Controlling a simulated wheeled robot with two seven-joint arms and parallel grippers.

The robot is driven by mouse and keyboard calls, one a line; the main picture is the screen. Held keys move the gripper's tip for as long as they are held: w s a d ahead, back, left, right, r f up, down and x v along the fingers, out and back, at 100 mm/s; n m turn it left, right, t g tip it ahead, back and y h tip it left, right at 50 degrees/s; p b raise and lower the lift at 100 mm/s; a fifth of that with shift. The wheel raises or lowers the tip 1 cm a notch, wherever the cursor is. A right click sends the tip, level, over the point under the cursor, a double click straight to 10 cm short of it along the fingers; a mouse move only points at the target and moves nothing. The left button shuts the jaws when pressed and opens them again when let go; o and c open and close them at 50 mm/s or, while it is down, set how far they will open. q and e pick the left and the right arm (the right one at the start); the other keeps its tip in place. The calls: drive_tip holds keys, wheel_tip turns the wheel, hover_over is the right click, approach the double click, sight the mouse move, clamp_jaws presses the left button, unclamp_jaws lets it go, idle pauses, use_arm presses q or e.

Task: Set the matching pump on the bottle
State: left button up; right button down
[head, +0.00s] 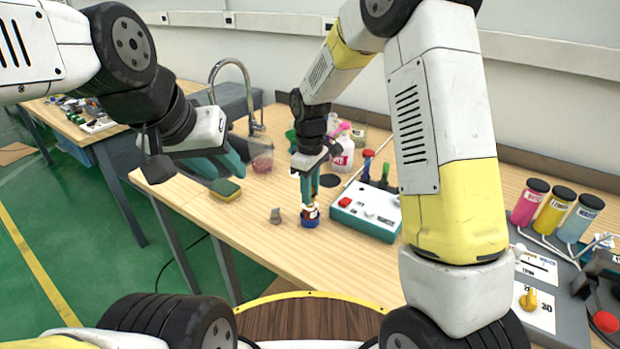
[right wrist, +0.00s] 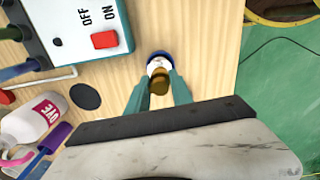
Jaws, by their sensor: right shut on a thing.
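My right gripper (head: 309,204) points down over the bench. Its teal fingers are shut on a gold-brown piece (right wrist: 158,86), seen end-on in the right wrist view, so I cannot tell its full shape. Just under it is a small white bottle with a blue base (head: 310,217), which also shows in the right wrist view (right wrist: 158,58). I cannot tell whether the piece touches the bottle.
A control box with a red switch (head: 366,211) stands right of the bottle. A small grey piece (head: 275,215) and a yellow-green sponge (head: 225,189) lie to the left. A pink-labelled bottle (head: 343,148) stands behind. The bench front is clear.

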drive_tip(key=shift+f, duration=0.3)
idle(0.8)
drive_tip(key=c, duration=0.6)
unclamp_jaws()
drive_tip(key=shift+r, duration=3.75)
